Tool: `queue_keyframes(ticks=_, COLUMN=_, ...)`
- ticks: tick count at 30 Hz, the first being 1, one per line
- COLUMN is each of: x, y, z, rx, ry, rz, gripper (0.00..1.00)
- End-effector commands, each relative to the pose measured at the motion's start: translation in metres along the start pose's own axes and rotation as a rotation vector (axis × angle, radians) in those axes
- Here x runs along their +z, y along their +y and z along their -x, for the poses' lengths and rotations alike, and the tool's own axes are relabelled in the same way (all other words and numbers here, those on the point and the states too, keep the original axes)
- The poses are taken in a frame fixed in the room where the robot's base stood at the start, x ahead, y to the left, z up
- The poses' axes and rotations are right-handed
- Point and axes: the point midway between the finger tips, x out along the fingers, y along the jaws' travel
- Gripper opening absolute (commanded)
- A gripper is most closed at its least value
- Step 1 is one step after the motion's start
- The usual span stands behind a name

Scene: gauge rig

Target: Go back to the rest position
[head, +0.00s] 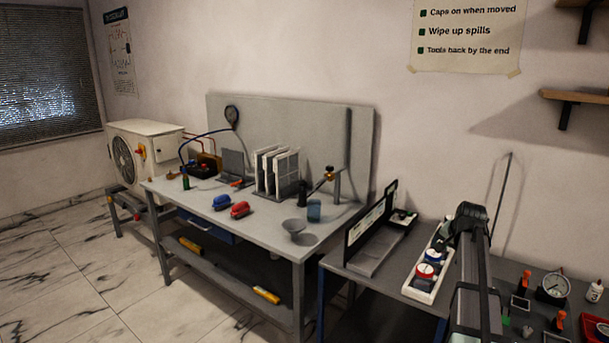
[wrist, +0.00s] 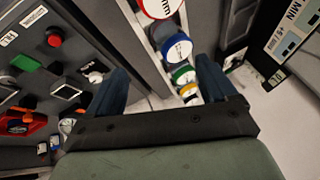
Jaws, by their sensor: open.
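My gripper (wrist: 162,82) is open in the wrist view, its two dark fingers spread apart with nothing held between them. Beyond the fingers, a row of round pieces with red, blue, green and yellow bands lies in a pale narrow tray (wrist: 157,32). In the head view my arm stands at the right over the dark bench (head: 385,292), and my fingertips cannot be made out. The white tray (head: 421,290) with red and blue round pieces is just left of my arm.
An upright framed panel (head: 369,222) stands to the left.

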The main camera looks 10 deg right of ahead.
Motion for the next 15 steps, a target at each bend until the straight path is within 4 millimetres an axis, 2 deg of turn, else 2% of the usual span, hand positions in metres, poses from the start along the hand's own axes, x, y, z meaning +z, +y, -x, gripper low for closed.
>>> queue_keyframes(ticks=1, x=0.026, y=-0.017, z=0.006, rx=-0.027, ry=0.006, rz=-0.008, gripper=0.85)
queue_keyframes(ticks=4, x=0.063, y=-0.043, z=0.005, rx=-0.068, ry=-0.001, rz=-0.03, gripper=0.85)
queue_keyframes(ticks=6, x=0.091, y=-0.054, z=-0.005, rx=-0.082, ry=-0.028, rz=-0.034, gripper=0.85)
queue_keyframes(ticks=10, x=0.138, y=-0.058, z=-0.035, rx=-0.073, ry=-0.107, rz=-0.017, gripper=0.85)
queue_keyframes(ticks=15, x=0.199, y=-0.05, z=-0.074, rx=-0.041, ry=-0.224, rz=0.024, gripper=0.85)
